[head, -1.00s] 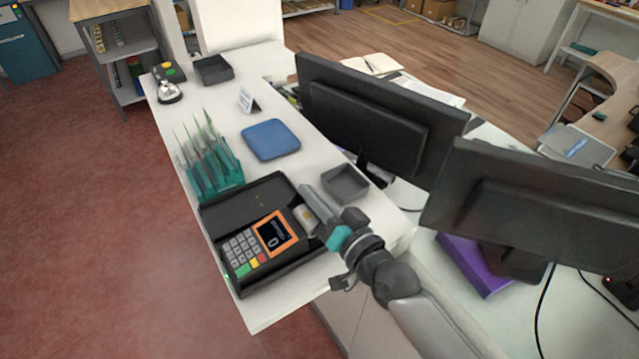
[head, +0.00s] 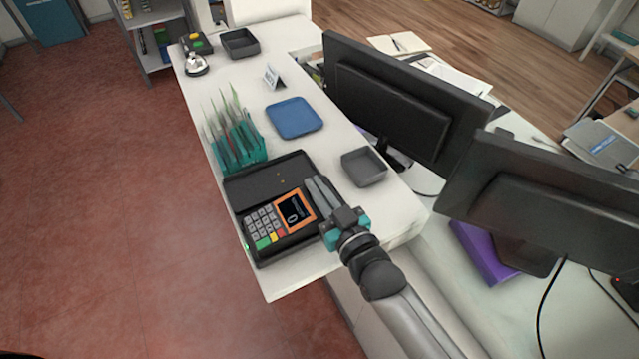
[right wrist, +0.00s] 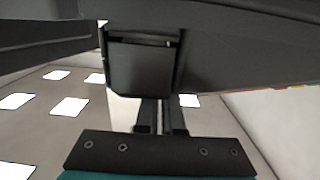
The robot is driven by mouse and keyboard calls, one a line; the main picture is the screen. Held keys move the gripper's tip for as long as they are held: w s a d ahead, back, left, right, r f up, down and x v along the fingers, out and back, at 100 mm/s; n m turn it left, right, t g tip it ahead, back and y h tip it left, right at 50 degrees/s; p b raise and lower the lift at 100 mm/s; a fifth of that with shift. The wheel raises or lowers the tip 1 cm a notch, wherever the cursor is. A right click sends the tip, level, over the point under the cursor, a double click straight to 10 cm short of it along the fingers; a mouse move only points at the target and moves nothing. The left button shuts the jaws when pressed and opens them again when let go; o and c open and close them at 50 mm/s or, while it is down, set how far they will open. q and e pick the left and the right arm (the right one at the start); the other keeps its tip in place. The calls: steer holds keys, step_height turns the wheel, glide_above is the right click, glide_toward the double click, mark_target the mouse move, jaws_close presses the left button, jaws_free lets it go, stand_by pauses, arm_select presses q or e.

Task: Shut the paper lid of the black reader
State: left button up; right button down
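The black reader (head: 264,219) lies on the white counter, with a keypad and an orange-framed screen (head: 294,210). A flat black panel (head: 270,178) extends along its back side. My right gripper (head: 314,187) is over the reader's right end, its two grey fingers side by side and close together, holding nothing that I can see. It covers the paper compartment, so I cannot tell the lid's angle in the head view. In the right wrist view, the fingers (right wrist: 162,115) reach up to a dark boxy part (right wrist: 140,65) of the reader, possibly the lid; their tips are hidden. My left gripper is not in view.
A grey tray (head: 363,168) sits just right of the reader. A teal rack (head: 238,150) with papers stands behind it, near a blue tray (head: 294,117). Two monitors (head: 400,110) stand at the right. Bare counter shows between the trays.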

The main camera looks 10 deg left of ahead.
stand_by(0.4)
steer(key=c, duration=1)
jaws_free()
steer(key=shift+c, duration=0.2)
steer(key=shift+s, duration=0.1)
steer(key=f+v, duration=0.1)
steer(key=v, duration=1.4)
steer(key=shift+r, duration=0.4)
